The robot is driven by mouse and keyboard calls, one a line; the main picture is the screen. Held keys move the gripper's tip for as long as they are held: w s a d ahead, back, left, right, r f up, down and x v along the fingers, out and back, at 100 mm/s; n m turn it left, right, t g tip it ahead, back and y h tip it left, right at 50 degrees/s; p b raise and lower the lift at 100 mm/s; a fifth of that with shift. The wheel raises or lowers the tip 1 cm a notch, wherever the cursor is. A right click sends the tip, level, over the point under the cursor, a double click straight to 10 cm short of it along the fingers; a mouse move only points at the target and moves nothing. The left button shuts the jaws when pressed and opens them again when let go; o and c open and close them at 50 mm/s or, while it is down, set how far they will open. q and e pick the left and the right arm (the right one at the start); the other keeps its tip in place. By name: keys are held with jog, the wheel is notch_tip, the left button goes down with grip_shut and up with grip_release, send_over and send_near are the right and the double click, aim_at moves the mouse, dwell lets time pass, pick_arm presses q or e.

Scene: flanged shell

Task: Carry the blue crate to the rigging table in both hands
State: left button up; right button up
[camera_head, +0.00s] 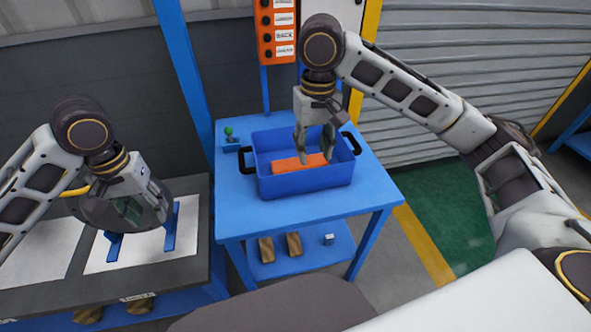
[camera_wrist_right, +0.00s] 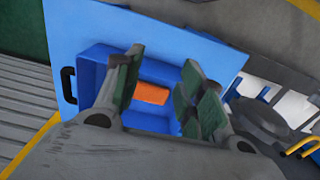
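The blue crate (camera_head: 305,185) stands upright on a blue table (camera_head: 235,213), with a black handle on its left side (camera_head: 246,160) and another on its right side (camera_head: 353,143). An orange block (camera_head: 290,165) lies in it, also seen in the right wrist view (camera_wrist_right: 151,93). My right gripper (camera_head: 314,148) is open and empty, pointing down over the crate's right half. My left gripper (camera_head: 145,210) is over the grey bench at the left, away from the crate, and looks open with its fingers apart. Nothing in view is marked as the rigging table.
A grey round part (camera_head: 100,214) sits by blue brackets (camera_head: 171,228) on the grey bench (camera_head: 60,285), behind my left gripper. A small green-topped item (camera_head: 229,133) is at the table's back left. Brown blocks (camera_head: 293,244) lie on the lower shelf. Green floor (camera_head: 450,205) is clear at right.

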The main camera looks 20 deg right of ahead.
jog(key=shift+r, duration=2.45)
jog(key=shift+s, duration=0.1)
